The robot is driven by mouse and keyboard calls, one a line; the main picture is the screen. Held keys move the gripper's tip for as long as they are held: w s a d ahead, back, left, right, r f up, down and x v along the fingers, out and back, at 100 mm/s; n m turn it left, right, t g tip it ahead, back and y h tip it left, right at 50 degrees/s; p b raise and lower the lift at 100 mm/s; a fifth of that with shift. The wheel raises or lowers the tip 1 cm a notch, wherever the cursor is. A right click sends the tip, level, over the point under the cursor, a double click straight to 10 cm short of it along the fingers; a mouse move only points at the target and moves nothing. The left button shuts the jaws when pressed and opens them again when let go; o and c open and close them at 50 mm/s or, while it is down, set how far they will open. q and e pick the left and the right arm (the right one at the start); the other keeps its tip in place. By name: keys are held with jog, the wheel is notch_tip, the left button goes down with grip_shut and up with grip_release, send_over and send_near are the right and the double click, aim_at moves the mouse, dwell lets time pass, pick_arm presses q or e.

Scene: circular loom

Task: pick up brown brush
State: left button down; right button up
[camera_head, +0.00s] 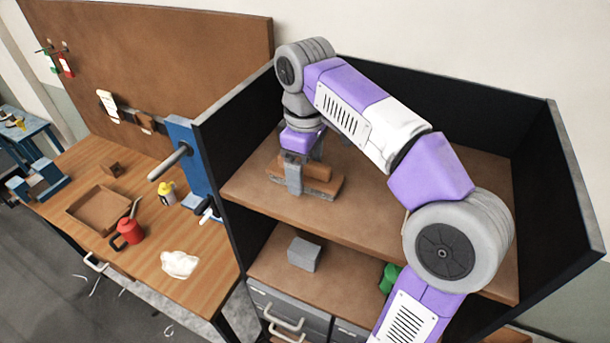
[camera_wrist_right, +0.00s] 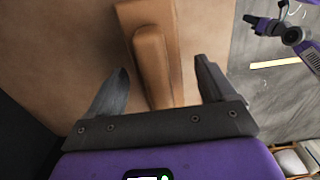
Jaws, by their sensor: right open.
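The brown brush (camera_head: 308,178) lies on the upper shelf (camera_head: 260,190) of the dark cabinet. In the right wrist view the brush (camera_wrist_right: 155,62) shows as a long brown block with a raised part, between and beyond the fingers. My right gripper (camera_head: 294,188) is at the brush in the head view, partly hiding it. In the right wrist view my right gripper (camera_wrist_right: 160,88) is open, one finger on each side of the brush's near end, with gaps on both sides.
Dark cabinet walls (camera_head: 555,200) stand behind and right of my arm. A grey block (camera_head: 304,254) and a green object (camera_head: 390,278) sit on the lower shelf. On the workbench left are a red oil can (camera_head: 128,232), a tray (camera_head: 96,212) and a white cloth (camera_head: 179,264).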

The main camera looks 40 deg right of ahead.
pick_arm(q)
jog(key=shift+w, duration=0.1)
pick_arm(e)
jog(key=shift+w, duration=0.1)
jog(key=shift+c, duration=0.2)
jog(key=c, duration=1.2)
pick_arm(q)
jog(key=shift+r, duration=0.15)
pick_arm(e)
jog(key=shift+r, duration=0.15)
